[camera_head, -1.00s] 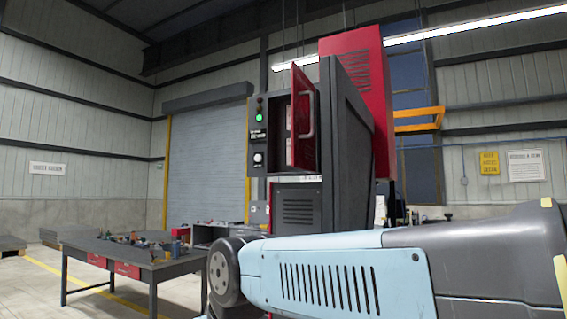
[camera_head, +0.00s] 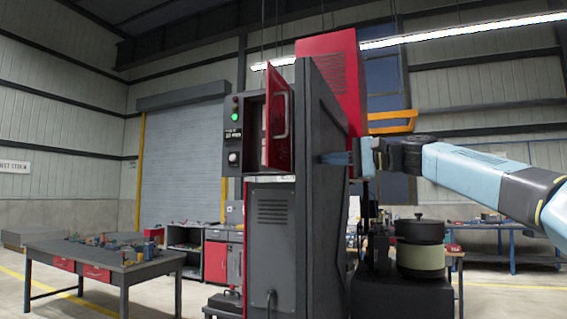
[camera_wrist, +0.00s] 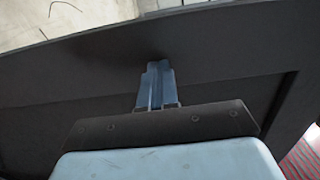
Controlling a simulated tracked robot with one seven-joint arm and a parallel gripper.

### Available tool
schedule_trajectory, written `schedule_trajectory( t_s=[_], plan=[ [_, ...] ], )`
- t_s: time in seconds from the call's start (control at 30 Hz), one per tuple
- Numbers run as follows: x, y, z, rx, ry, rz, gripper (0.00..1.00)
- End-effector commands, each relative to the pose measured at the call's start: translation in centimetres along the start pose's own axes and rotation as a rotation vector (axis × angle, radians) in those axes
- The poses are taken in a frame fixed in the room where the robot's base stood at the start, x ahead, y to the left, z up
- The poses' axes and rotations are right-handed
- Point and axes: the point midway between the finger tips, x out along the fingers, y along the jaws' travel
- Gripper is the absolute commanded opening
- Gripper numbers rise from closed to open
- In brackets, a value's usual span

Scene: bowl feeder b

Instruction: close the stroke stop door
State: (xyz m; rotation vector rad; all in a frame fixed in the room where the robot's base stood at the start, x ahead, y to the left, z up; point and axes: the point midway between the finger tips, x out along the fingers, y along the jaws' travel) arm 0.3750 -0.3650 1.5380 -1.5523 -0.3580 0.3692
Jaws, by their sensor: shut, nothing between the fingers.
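The stroke stop door (camera_head: 279,120) is a red panel with a curved grey handle (camera_head: 283,118). It stands swung open at the upper front of the dark machine cabinet (camera_head: 325,170), leaving the compartment behind it partly visible. My gripper (camera_head: 325,158) is to the right of the door, at the cabinet's dark side panel, apart from the door and handle. In the wrist view my gripper (camera_wrist: 156,66) is shut and empty, with its blue fingers pointing at the dark panel (camera_wrist: 210,60). I cannot tell whether the tips touch it. The door is not in the wrist view.
A control strip with a lit green button (camera_head: 235,117) is left of the door. A workbench with small parts (camera_head: 110,258) stands at the left. A dark pot-shaped unit (camera_head: 420,232) stands right of the cabinet below my arm.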

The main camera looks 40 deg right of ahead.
Motion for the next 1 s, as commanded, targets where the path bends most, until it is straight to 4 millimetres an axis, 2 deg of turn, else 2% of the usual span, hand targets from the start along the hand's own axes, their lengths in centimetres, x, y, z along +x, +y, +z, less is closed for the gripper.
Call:
schedule_trajectory(
  t_s=[0.17, 0.7, 0.9, 1.0],
  plan=[
    [0.7, -0.1, -0.6, 0.013, 0.001, -0.011, 0.00],
    [9.9, -0.2, -0.5, 0.011, 0.000, -0.008, 0.00],
    [12.4, -0.2, -0.5, 0.011, 0.002, -0.010, 0.00],
    [13.1, -0.2, -0.5, 0.011, 0.003, -0.011, 0.00]
  ],
)
